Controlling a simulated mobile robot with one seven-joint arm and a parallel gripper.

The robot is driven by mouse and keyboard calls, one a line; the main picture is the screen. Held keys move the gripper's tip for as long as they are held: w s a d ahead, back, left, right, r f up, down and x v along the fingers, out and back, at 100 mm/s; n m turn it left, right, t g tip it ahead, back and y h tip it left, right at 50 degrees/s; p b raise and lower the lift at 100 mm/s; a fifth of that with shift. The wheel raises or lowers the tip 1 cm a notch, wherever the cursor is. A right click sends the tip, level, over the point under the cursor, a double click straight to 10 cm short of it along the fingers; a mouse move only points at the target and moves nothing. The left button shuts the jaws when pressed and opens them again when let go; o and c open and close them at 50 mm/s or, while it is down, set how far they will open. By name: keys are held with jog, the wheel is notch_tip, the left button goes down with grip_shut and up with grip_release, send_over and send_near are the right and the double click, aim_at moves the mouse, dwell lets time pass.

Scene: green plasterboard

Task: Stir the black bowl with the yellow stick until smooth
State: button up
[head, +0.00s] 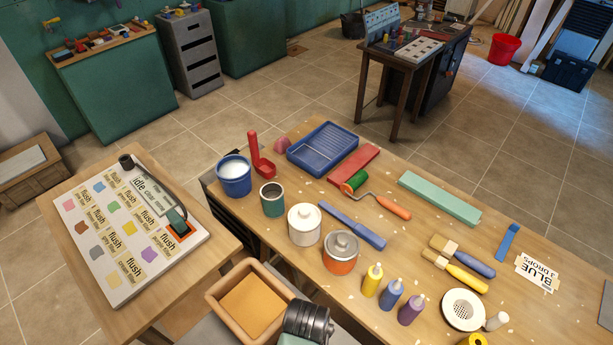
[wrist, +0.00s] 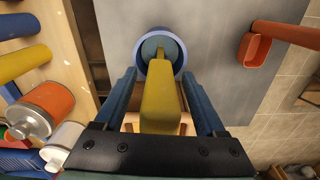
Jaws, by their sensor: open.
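In the wrist view a thick yellow stick (wrist: 160,105) runs between the two blue fingers of my gripper (wrist: 161,90). Its far end reaches over or into a round blue-rimmed container (wrist: 182,57), whose inside looks grey-blue. The fingers are apart on either side of the stick; I cannot tell whether they touch it. The container stands on a grey surface (wrist: 225,40). No clearly black bowl shows in either view, and I cannot tell whether this container is the one named. My gripper, the stick and this container are not recognisable in the head view.
An orange-red scoop (wrist: 256,48) lies near the grey surface's right edge. The wooden bench (head: 420,280) holds a lidded orange pot (head: 341,262), a cream pot (head: 304,232), squeeze bottles (head: 391,294) and a blue bucket (head: 234,184). A tan box (head: 222,305) stands in front.

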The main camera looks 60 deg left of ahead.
grip_shut()
dwell(0.5)
notch_tip(320, 180, up, 18)
jog(key=p, duration=0.5)
jog(key=shift+p, duration=0.4)
jog(key=c, duration=0.8)
grip_release()
grip_shut()
